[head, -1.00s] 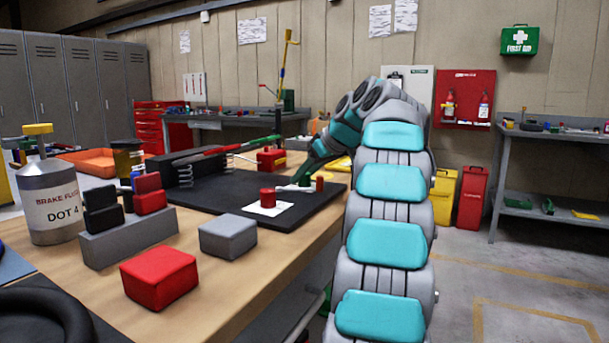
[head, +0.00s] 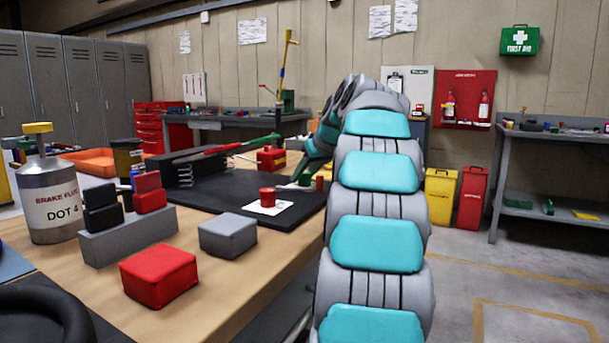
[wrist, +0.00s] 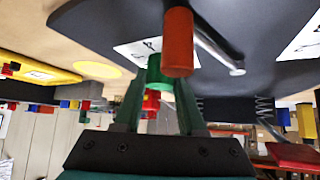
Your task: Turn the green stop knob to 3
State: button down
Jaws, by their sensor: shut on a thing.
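The green stop knob (wrist: 158,72) shows between the fingertips of my gripper (wrist: 160,88) in the wrist view, beside a white card (wrist: 130,52) whose marks I cannot read. My gripper is shut on the knob. In the head view my gripper (head: 304,176) is low over the far right part of the black board (head: 225,181), partly behind my arm. The knob's pointer and setting cannot be made out.
An orange-red post (wrist: 178,42) stands very close to the knob and my fingers, with a silver lever (wrist: 217,50) beside it. A red knob (head: 267,194) sits on another white card. A grey block (head: 228,236) and a red block (head: 159,277) lie nearer.

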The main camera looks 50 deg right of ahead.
jog(key=m+h, duration=0.1)
jog(key=m+h+p, duration=0.1)
jog(key=m+g+p, duration=0.1)
jog(key=shift+r+m+h, duration=0.25)
jog(key=shift+m+h, duration=0.05)
jog(key=shift+h, duration=0.1)
jog(key=m+g+h+p, duration=0.1)
jog(key=m, duration=0.1)
jog(key=m+g+h+p, duration=0.1)
jog(key=m+g+p, duration=0.1)
jog(key=m, duration=0.1)
jog(key=shift+f+h, duration=0.2)
jog(key=shift+h, duration=0.2)
jog(key=shift+m, duration=0.3)
jog(key=shift+c, duration=2.4)
grip_release()
jog(key=b+v, duration=0.1)
jog(key=v, duration=0.6)
jog(key=shift+s+a+r, duration=0.1)
jog(key=shift+a+r, duration=0.1)
jog(key=shift+a, duration=0.1)
